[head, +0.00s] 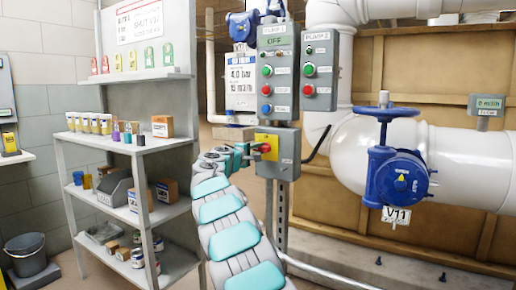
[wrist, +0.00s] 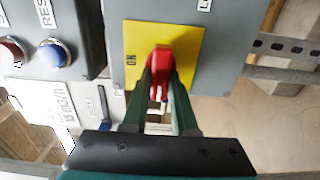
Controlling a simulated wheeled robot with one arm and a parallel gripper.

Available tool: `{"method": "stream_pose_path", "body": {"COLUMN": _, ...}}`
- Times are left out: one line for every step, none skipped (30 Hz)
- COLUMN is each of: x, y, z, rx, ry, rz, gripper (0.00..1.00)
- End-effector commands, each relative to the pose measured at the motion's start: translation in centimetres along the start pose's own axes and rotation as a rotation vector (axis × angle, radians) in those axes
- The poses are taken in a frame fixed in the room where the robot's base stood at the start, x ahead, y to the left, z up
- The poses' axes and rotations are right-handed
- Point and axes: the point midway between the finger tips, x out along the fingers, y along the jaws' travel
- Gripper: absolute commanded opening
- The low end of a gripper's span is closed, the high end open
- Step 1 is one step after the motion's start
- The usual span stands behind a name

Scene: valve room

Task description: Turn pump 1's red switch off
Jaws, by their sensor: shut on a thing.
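The red switch (head: 265,147) is a small knob on a yellow plate (head: 272,139), on the grey box (head: 288,160) below the PUMP 1 panel (head: 278,75). That panel's display reads OFF. In the wrist view the red switch (wrist: 160,62) stands upright in the picture on the yellow plate (wrist: 190,45). A mark that looks like ON is at the plate's left edge there. My gripper (wrist: 161,85) is shut on the red switch, one dark green finger on each side. In the head view my gripper (head: 253,151) reaches it from the left.
The PUMP 2 panel (head: 318,70) is to the right of PUMP 1's. A blue valve (head: 398,175) tagged V11 sits on a thick white pipe (head: 455,155). A loaded shelf (head: 140,150) stands left of my arm, with a bucket (head: 30,258) on the floor.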

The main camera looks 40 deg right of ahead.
Motion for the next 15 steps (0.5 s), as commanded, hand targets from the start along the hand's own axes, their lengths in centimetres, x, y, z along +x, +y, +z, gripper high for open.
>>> {"method": "stream_pose_path", "body": {"x": -0.06, "y": 0.04, "z": -0.13, "rx": -0.007, "ry": 0.003, "rz": 0.000, "gripper": 0.00}}
{"method": "stream_pose_path", "body": {"x": -0.07, "y": 0.03, "z": -0.13, "rx": -0.010, "ry": 0.003, "rz": 0.001, "gripper": 0.00}}
{"method": "stream_pose_path", "body": {"x": -0.07, "y": 0.02, "z": -0.14, "rx": -0.013, "ry": 0.003, "rz": 0.001, "gripper": 0.00}}
{"method": "stream_pose_path", "body": {"x": -0.07, "y": -0.01, "z": -0.14, "rx": -0.015, "ry": 0.003, "rz": 0.001, "gripper": 0.00}}
{"method": "stream_pose_path", "body": {"x": -0.07, "y": 0.00, "z": -0.14, "rx": -0.016, "ry": 0.003, "rz": 0.001, "gripper": 0.00}}
{"method": "stream_pose_path", "body": {"x": -0.07, "y": -0.01, "z": -0.15, "rx": -0.017, "ry": 0.003, "rz": 0.001, "gripper": 0.00}}
{"method": "stream_pose_path", "body": {"x": -0.07, "y": -0.03, "z": -0.15, "rx": -0.017, "ry": 0.003, "rz": 0.001, "gripper": 0.00}}
{"method": "stream_pose_path", "body": {"x": -0.08, "y": -0.03, "z": -0.16, "rx": -0.017, "ry": 0.003, "rz": 0.001, "gripper": 0.00}}
{"method": "stream_pose_path", "body": {"x": -0.08, "y": -0.03, "z": -0.15, "rx": -0.017, "ry": 0.003, "rz": 0.001, "gripper": 0.00}}
{"method": "stream_pose_path", "body": {"x": -0.08, "y": -0.04, "z": -0.16, "rx": -0.017, "ry": 0.003, "rz": 0.001, "gripper": 0.00}}
{"method": "stream_pose_path", "body": {"x": -0.08, "y": -0.04, "z": -0.16, "rx": -0.017, "ry": 0.003, "rz": 0.001, "gripper": 0.00}}
{"method": "stream_pose_path", "body": {"x": -0.08, "y": -0.04, "z": -0.16, "rx": -0.017, "ry": 0.003, "rz": 0.001, "gripper": 0.00}}
{"method": "stream_pose_path", "body": {"x": -0.08, "y": -0.04, "z": -0.17, "rx": -0.017, "ry": 0.003, "rz": 0.001, "gripper": 0.00}}
{"method": "stream_pose_path", "body": {"x": -0.08, "y": -0.05, "z": -0.17, "rx": -0.017, "ry": 0.003, "rz": 0.001, "gripper": 0.00}}
{"method": "stream_pose_path", "body": {"x": -0.08, "y": -0.05, "z": -0.17, "rx": -0.017, "ry": 0.003, "rz": 0.001, "gripper": 0.27}}
